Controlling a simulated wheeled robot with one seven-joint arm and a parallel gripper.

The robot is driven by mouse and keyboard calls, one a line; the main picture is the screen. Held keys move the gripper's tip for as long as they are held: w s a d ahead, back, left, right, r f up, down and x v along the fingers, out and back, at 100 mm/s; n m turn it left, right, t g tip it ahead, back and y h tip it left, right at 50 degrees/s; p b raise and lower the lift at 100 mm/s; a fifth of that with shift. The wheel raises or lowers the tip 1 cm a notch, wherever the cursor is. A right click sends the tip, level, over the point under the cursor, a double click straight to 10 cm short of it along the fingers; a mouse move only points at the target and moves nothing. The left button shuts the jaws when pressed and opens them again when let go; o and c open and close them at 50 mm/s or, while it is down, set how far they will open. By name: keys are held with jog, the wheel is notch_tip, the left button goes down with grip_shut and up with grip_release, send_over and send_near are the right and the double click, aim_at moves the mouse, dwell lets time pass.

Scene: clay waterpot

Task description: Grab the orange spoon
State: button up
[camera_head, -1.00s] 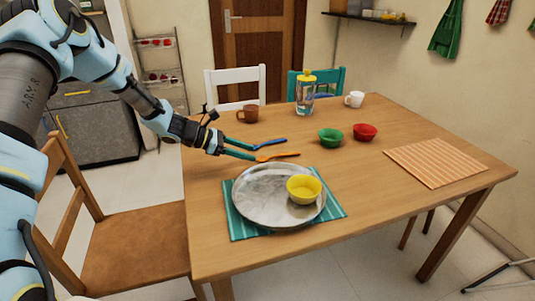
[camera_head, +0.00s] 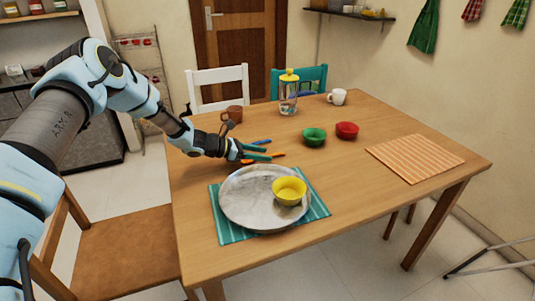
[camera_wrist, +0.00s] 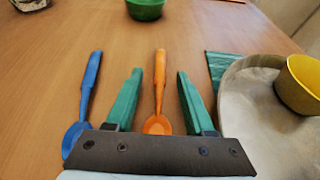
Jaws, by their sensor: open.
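The orange spoon (camera_wrist: 159,95) lies on the table between my gripper's two green fingers in the wrist view, its bowl near the palm and its handle pointing away. In the head view the orange spoon (camera_head: 275,156) is partly hidden by my gripper. My gripper (camera_head: 268,152) is open, low over the table behind the metal plate. It also shows in the wrist view (camera_wrist: 159,88), with a gap between each finger and the spoon. I cannot tell how far the fingertips are above the table.
A blue spoon (camera_wrist: 90,87) lies just left of the left finger. A metal plate (camera_head: 240,197) with a yellow bowl (camera_head: 289,191) sits on a teal mat (camera_head: 228,231). Green (camera_head: 314,136) and red (camera_head: 346,130) bowls stand further right.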

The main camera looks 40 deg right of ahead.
jog(key=shift+s+d+f, duration=0.15)
jog(key=shift+d+f, duration=0.05)
jog(key=shift+d, duration=0.2)
grip_shut()
dwell(0.4)
